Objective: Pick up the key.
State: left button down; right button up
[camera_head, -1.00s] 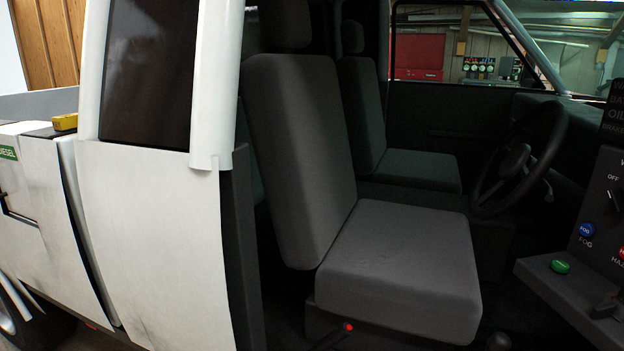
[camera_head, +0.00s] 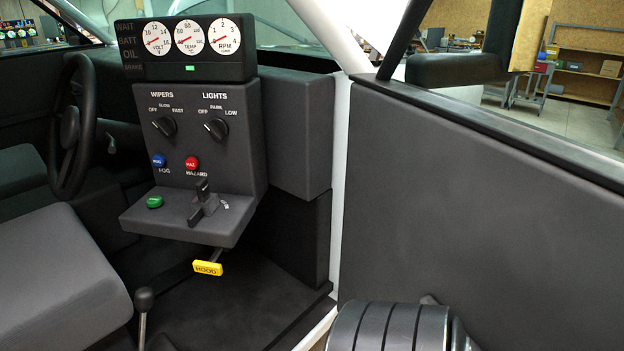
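I cannot pick out a key for certain. On the dash panel's ledge (camera_head: 150,222), a black lever-like piece (camera_head: 205,205) stands up, and a small pale mark (camera_head: 225,204) lies just right of it. Either is too small or dark to identify as a key. No gripper fingers show in the head view. A dark ribbed rounded part (camera_head: 390,328) shows at the bottom edge right of centre; I cannot tell whether it belongs to my arm.
The dash panel carries gauges (camera_head: 190,38), wiper and light knobs, blue and red buttons, and a green button (camera_head: 154,201). A yellow hood pull (camera_head: 208,268) hangs below. A steering wheel (camera_head: 70,125) and seat (camera_head: 55,280) are left; the open door (camera_head: 480,220) is right.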

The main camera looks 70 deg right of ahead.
aim_at(202, 188)
jog(key=z, duration=1.5)
